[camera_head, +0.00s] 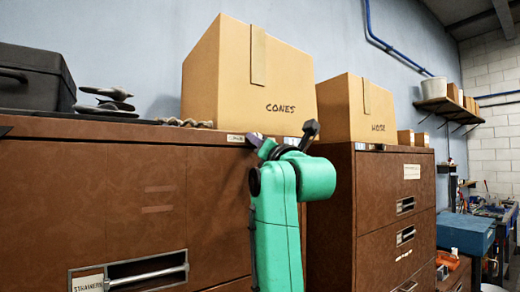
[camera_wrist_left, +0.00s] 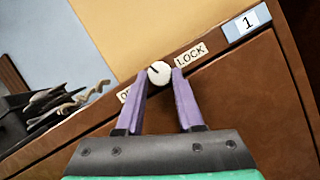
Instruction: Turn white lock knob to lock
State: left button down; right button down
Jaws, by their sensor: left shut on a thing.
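The white lock knob (camera_wrist_left: 159,73) is a small round knob on the top edge strip of the brown cabinet (camera_wrist_left: 235,90). A short dark mark shows on its face. A LOCK label (camera_wrist_left: 191,54) is to its right, and a label starting with O (camera_wrist_left: 124,95) is to its left, partly hidden by a finger. My left gripper (camera_wrist_left: 162,72) has its purple fingers on either side of the knob and is shut on it. In the head view my left gripper (camera_head: 265,143) is at the cabinet's top right corner; the knob is hidden there. My right gripper is not in view.
A CONES box (camera_head: 215,75) stands on the cabinet top, just behind the gripper. A HOSE box (camera_head: 345,105) stands on the neighbouring cabinet (camera_head: 380,200). A black case (camera_head: 35,80) sits at the left. A number 1 tag (camera_wrist_left: 247,23) is right of the LOCK label.

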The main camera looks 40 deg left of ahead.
pick_arm(q)
jog(key=shift+s+a+r+m+t+h+b, duration=0.1)
jog(key=shift+r+m+t+h+b, duration=0.2)
jog(key=shift+m+h, duration=1.4)
jog(key=shift+s+d+r+m+t+h+b, duration=0.15)
jog(key=shift+m+b, duration=0.2)
jog(key=shift+m, duration=2.9)
jog(key=shift+s+a+r+m+t+h+b, duration=0.25)
jog(key=shift+m+h, duration=0.7)
jog(key=shift+m, duration=1.5)
jog(key=shift+w+d+f, duration=0.1)
jog(key=shift+w+f, duration=0.05)
jog(key=shift+w, duration=0.05)
jog(key=c, duration=0.5)
grip_release()
jog(key=shift+d+f, duration=0.1)
